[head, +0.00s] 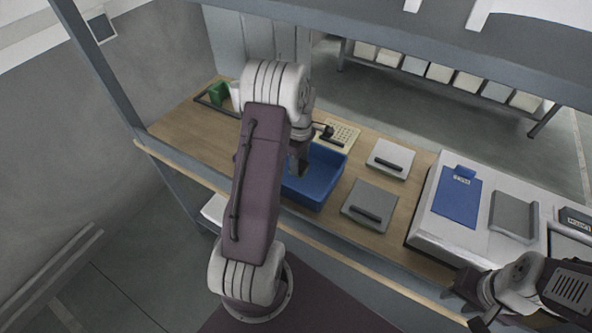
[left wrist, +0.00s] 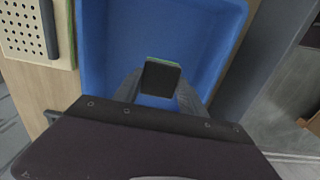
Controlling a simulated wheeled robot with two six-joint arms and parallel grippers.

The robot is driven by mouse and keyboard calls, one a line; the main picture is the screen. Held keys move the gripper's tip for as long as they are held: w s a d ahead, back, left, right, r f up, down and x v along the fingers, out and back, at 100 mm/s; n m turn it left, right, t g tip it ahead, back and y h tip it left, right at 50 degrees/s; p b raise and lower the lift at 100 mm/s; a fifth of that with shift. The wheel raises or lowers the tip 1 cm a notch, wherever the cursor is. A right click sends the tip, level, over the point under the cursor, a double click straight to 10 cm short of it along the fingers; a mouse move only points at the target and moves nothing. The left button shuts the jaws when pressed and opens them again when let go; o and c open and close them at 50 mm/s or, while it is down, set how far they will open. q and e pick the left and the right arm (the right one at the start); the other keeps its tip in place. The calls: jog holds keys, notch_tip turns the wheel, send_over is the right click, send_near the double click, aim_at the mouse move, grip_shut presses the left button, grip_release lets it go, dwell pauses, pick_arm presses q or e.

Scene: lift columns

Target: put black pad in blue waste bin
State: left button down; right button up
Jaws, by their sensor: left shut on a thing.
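The black pad (left wrist: 161,78), a small dark block with a green edge, is held between the two fingers of my left gripper (left wrist: 160,86) in the left wrist view. It is over the inside of the blue waste bin (left wrist: 232,32), whose floor shows around it. In the head view the blue bin (head: 322,188) stands on the wooden bench, and my left gripper (head: 299,166) points down into its opening. The pad cannot be made out there. My right gripper (head: 466,304) is at the lower right, its dark fingers spread and nothing seen between them.
Grey plates with black handles (head: 370,205) lie right of the bin, and a beige perforated plate (head: 343,135) lies behind it. A green block (head: 217,93) is at the far left of the bench. A white raised unit with a blue clipboard (head: 457,197) is to the right.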

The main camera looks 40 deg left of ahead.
pick_arm(q)
jog(key=shift+s+a+f, duration=0.25)
jog(key=shift+s+a, duration=0.15)
jog(key=shift+s, duration=0.05)
jog(key=shift+s+f, duration=0.1)
jog(key=shift+s, duration=0.35)
jog(key=f, duration=0.4)
jog(key=shift+w+p, duration=0.3)
jog(key=shift+s+f, duration=0.1)
jog(key=shift+s, duration=0.1)
jog(key=c, duration=0.9)
grip_release()
jog(key=shift+o, duration=1.2)
jog(key=shift+w, duration=0.1)
